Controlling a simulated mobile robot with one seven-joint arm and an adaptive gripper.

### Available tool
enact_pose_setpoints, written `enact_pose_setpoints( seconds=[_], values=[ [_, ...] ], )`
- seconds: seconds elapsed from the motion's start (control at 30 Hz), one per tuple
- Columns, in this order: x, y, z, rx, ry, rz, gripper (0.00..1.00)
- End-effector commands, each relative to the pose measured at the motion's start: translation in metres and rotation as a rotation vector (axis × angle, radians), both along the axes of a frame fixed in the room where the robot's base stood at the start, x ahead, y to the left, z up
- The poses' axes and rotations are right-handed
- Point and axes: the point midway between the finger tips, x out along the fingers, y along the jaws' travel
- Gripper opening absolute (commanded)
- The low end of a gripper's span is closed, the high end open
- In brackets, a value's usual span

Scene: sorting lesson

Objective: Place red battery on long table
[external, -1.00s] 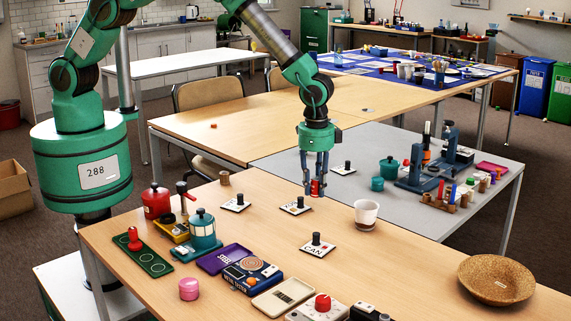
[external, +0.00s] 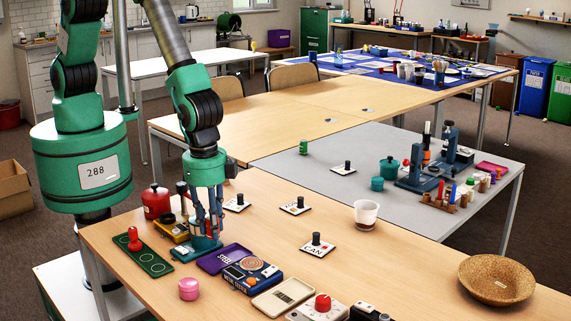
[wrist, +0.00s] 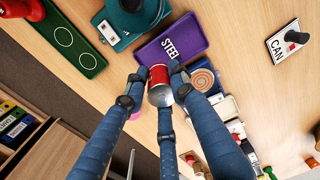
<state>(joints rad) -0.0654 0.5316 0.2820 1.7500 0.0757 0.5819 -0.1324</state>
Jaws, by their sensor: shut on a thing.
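The red battery, a red cylinder with a silver end, shows in the wrist view (wrist: 159,77) between my fingertips. My gripper (wrist: 157,88) is shut on it. In the external view my gripper (external: 208,230) points down over the left part of the front wooden table (external: 370,262), in front of the teal device and left of the purple STEEL tray (external: 226,257). The battery is mostly hidden by the fingers there. I cannot tell how high it is above the table, nor which table is the long table.
A teal device (wrist: 130,18), a green board with circles (wrist: 75,45) and a CAN card (wrist: 287,42) lie around. A red jar (external: 155,201), a pink pot (external: 189,289), a glass (external: 366,214) and a cork bowl (external: 496,279) stand on the front table. Its middle right is clear.

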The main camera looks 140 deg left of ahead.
Motion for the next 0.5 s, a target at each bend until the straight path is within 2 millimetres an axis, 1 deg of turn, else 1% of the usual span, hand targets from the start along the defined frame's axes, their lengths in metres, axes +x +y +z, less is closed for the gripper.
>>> enact_pose_setpoints(
  seconds=[0.03,0.2,0.3,0.4,0.5],
  values=[
    [-0.006,-0.020,0.001,0.000,0.001,-0.021,0.00],
    [-0.025,-0.070,0.004,0.000,0.000,-0.073,0.00],
    [-0.036,-0.093,0.005,-0.001,0.000,-0.098,0.00],
    [-0.045,-0.110,0.005,-0.001,0.000,-0.117,0.00],
    [-0.050,-0.120,0.006,-0.001,-0.001,-0.127,0.00]
  ],
)
